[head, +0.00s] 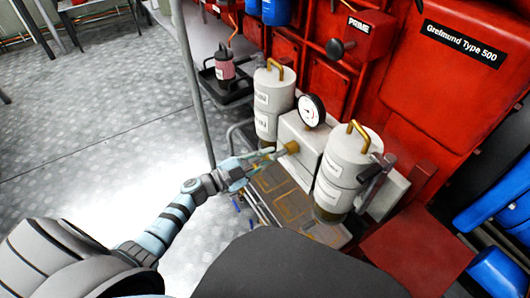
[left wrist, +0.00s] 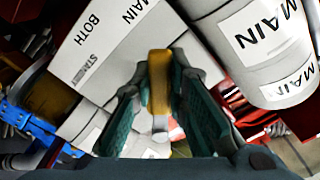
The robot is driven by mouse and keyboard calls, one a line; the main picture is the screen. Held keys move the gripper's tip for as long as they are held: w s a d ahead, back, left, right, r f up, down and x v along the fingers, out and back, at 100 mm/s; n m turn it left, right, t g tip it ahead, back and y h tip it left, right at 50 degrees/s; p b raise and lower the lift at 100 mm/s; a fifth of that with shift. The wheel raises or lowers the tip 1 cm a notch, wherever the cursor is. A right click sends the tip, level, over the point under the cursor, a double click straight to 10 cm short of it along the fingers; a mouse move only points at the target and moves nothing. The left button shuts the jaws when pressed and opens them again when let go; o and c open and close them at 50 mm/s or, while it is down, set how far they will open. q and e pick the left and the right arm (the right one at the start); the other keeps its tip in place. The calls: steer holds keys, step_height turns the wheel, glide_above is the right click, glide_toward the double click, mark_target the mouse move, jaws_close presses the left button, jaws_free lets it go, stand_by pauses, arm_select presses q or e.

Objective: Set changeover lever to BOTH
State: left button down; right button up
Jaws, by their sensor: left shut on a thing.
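The changeover lever (head: 291,147) is brass-coloured and stands out from a pale valve box (head: 305,138) between two white filter canisters. In the left wrist view the brass lever (left wrist: 159,75) sits between the two dark green fingers of my left gripper (left wrist: 158,108), which is shut on it. In the head view my left gripper (head: 248,168) reaches the lever from the left. The box face (left wrist: 105,45) in the wrist view carries the words MAIN, BOTH and STANDBY. I cannot tell which word the lever points to. My right gripper is not in view.
The near canister (head: 345,175) and far canister (head: 273,100) flank the valve box closely. A pressure gauge (head: 311,110) sits above it. A grey post (head: 195,85) rises left of the far canister. A pink-labelled bottle (head: 225,66) stands on a dark tray. Open metal floor (head: 100,120) lies left.

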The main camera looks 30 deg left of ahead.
arm_select(q)
steer(key=d+n+p, duration=0.1)
steer(key=n+p, duration=0.1)
steer(key=s+d+f+n+p, duration=0.1)
steer(key=n+p, duration=0.1)
steer(key=n, duration=0.1)
steer(key=s+d+n+p, duration=0.1)
steer(key=n+p, duration=0.1)
steer(key=n, duration=0.1)
steer(key=shift+s+d+f, duration=0.1)
steer(key=shift+d+f, duration=0.2)
steer(key=shift+f, duration=0.05)
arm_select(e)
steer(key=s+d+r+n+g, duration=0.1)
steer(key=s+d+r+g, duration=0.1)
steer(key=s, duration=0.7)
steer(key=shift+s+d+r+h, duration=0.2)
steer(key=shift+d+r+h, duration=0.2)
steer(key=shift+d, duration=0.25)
arm_select(q)
steer(key=shift+n, duration=0.3)
steer(key=c, duration=1.6)
jaws_free()
steer(key=shift+o, duration=0.2)
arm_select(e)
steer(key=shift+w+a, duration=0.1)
arm_select(q)
steer(key=v, duration=1.2)
